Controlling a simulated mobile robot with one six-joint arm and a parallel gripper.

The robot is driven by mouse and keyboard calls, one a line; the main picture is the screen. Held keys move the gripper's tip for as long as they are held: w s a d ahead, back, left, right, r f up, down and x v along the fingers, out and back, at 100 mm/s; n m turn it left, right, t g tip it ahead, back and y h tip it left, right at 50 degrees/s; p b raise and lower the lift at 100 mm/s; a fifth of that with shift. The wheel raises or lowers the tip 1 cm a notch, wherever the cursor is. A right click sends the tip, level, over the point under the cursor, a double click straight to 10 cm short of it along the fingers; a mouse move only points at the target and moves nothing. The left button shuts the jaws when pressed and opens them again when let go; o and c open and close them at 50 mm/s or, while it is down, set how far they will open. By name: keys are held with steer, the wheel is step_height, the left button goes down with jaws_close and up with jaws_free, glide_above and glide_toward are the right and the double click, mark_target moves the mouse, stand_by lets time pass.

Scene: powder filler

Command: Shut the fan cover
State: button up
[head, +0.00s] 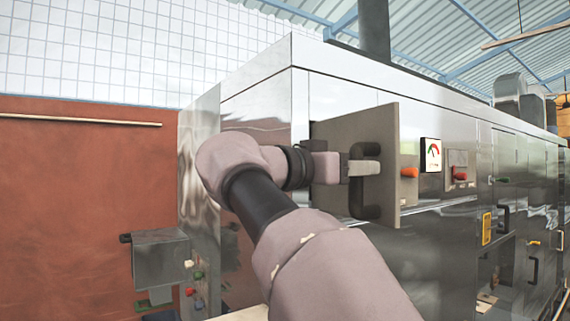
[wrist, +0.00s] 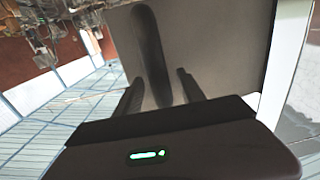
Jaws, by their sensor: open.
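The fan cover, a flat grey-beige panel (head: 386,130), stands swung out from the steel machine's front in the head view. It carries a black bar handle (head: 368,203). My gripper (head: 372,168) is at the handle, with its jaws open. In the wrist view the panel (wrist: 220,50) fills the upper middle and right. The dark handle (wrist: 150,45) runs down toward the space between the two open fingers (wrist: 160,88). I cannot tell whether the fingers touch it. The opening behind the cover is mostly hidden.
The steel machine (head: 270,105) extends to the right, with an orange knob (head: 409,172), a gauge (head: 431,155) and a red knob (head: 459,173) beside the cover. A grey box with coloured buttons (head: 161,257) is at lower left. A red-brown wall (head: 80,200) stands behind.

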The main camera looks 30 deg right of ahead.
steer(key=shift+d, duration=0.4)
steer(key=shift+a, duration=0.1)
jaws_close()
stand_by(1.1)
